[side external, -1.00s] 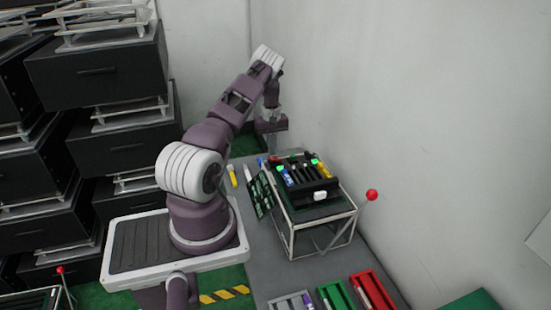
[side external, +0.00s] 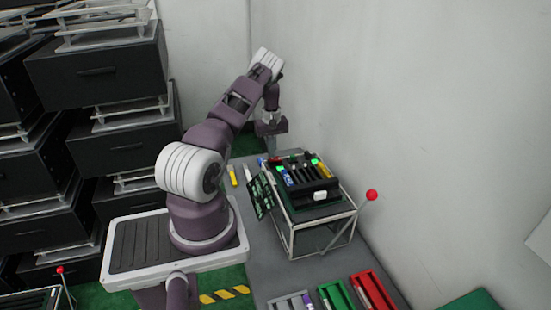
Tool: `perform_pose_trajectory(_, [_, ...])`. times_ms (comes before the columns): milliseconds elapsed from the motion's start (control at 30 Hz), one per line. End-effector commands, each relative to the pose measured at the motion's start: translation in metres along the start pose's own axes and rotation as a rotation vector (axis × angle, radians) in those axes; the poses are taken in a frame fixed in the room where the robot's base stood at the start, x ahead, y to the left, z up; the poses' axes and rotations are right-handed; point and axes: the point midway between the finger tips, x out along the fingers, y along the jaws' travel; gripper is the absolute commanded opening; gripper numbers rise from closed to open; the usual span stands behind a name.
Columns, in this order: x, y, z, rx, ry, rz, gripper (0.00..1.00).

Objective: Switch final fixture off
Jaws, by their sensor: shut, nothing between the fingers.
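The fixture is a dark box with slots (side external: 312,190) on a white-framed stand (side external: 292,240) on the grey table. Small green lights (side external: 314,162) show on its top, with blue, yellow and black pieces in its slots. A lever with a red ball (side external: 372,195) sticks up from the fixture's right side, tilted to the right. My gripper (side external: 271,134) is shut and empty, beyond the fixture's far end and above the table. It is well apart from the red-ball lever. Its fingertips are small and hard to make out.
A green circuit panel (side external: 260,195) leans at the fixture's left side. Yellow and white pieces (side external: 233,176) lie on the table. Grey, green (side external: 336,297) and red trays (side external: 374,290) stand in front. A wall closes the right side. Another red-ball lever (side external: 60,270) shows at lower left.

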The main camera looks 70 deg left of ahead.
Motion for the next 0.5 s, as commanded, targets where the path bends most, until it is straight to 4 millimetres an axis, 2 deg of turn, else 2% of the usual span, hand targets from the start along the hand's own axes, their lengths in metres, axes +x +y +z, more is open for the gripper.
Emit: perform_pose_trajectory(500, [0.0082,-0.0001,0.0002,0.000,-0.001,0.000,0.00])
